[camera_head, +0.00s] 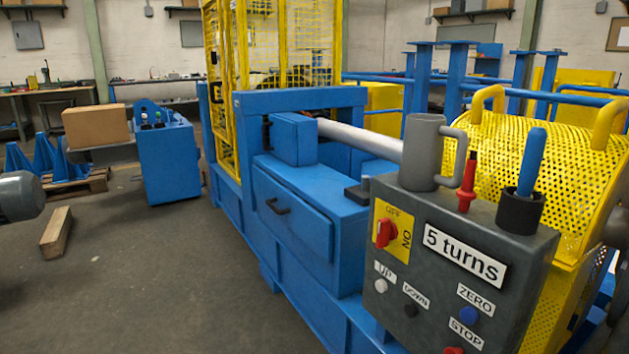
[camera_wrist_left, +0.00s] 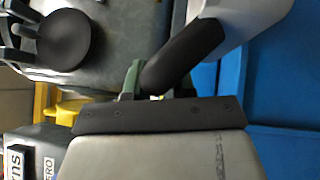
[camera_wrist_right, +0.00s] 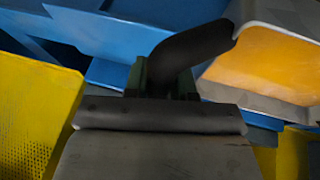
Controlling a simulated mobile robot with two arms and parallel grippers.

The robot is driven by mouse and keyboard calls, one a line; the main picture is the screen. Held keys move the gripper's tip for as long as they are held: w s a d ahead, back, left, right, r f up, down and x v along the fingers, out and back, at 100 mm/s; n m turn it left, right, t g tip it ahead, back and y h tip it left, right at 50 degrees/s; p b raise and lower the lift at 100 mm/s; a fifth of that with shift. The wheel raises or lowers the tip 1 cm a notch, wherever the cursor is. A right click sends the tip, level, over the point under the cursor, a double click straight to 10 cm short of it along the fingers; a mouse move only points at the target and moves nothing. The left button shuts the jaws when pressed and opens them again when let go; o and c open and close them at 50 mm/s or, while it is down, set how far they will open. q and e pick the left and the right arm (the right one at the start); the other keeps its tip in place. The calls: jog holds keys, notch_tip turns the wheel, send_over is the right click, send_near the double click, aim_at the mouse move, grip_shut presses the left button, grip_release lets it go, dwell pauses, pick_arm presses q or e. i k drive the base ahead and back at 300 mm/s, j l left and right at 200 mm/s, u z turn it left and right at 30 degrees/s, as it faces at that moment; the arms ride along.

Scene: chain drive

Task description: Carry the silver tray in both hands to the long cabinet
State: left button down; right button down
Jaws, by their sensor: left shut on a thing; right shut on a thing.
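Part of the silver tray shows at the upper right of the left wrist view (camera_wrist_left: 245,18), with a black curved handle (camera_wrist_left: 185,55). My left gripper (camera_wrist_left: 155,92) is shut at the lower end of this handle. In the right wrist view the tray's grey edge (camera_wrist_right: 245,93) and an orange-toned inner face show at the right, with another black handle (camera_wrist_right: 190,48). My right gripper (camera_wrist_right: 165,82) is shut on that handle. The fingertips are partly hidden. Neither the tray nor the grippers show in the head view. I cannot make out the long cabinet for certain.
A dark control box (camera_head: 450,262) labelled "5 turns" stands close in front, carrying a grey mug (camera_head: 422,150) and a blue-handled tool (camera_head: 532,160). A blue machine with a drawer (camera_head: 290,215) fills the middle. Open floor (camera_head: 150,280) lies left, with a wooden block (camera_head: 57,233).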

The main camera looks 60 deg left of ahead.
aim_at(320, 180)
jog(key=j, duration=0.8)
jog(key=j+u, duration=0.15)
jog(key=j, duration=1.4)
jog(key=j+u, duration=0.15)
jog(key=j, duration=0.6)
jog(key=i+j, duration=0.15)
jog(key=j, duration=0.6)
jog(key=i+j+u, duration=0.1)
jog(key=j, duration=0.7)
